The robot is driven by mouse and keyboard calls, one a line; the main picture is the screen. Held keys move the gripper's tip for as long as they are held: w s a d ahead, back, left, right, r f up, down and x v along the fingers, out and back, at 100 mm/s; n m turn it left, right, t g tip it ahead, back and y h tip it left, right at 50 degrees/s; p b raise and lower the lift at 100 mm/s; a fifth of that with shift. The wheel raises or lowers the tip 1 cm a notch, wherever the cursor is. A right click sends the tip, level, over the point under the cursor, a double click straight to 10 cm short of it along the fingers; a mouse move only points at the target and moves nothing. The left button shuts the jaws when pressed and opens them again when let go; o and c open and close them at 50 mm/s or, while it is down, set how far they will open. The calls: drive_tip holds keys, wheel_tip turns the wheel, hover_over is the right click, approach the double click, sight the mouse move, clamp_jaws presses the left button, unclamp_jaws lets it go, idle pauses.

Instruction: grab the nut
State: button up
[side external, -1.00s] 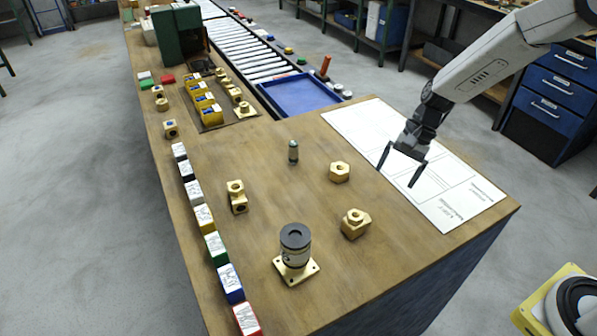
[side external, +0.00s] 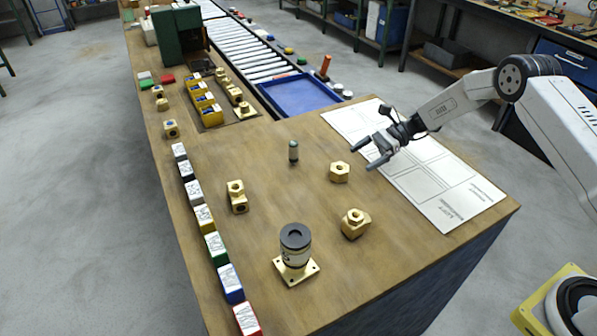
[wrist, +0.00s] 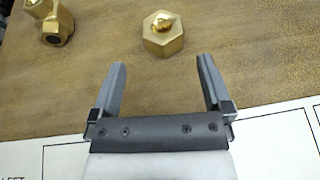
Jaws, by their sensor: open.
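The nut (side external: 340,172) is a brass hex piece with a round top opening, lying flat on the wooden bench. In the wrist view the nut (wrist: 163,38) sits just beyond the fingertips, roughly centred between them. My gripper (side external: 361,156) is open and empty, tilted toward the nut from the right and apart from it. Both dark fingers of my gripper (wrist: 162,64) show spread in the wrist view. How high they are above the bench is hard to tell.
A larger brass fitting (side external: 355,223) stands nearer the camera, also at the wrist view's upper left (wrist: 50,20). A white sheet (side external: 440,185) lies under my arm.

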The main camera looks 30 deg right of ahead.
sight(346, 166)
drive_tip(key=shift+a, duration=0.1)
drive_tip(key=shift+x, duration=3.8)
drive_tip(key=shift+w, duration=0.2)
clamp_jaws()
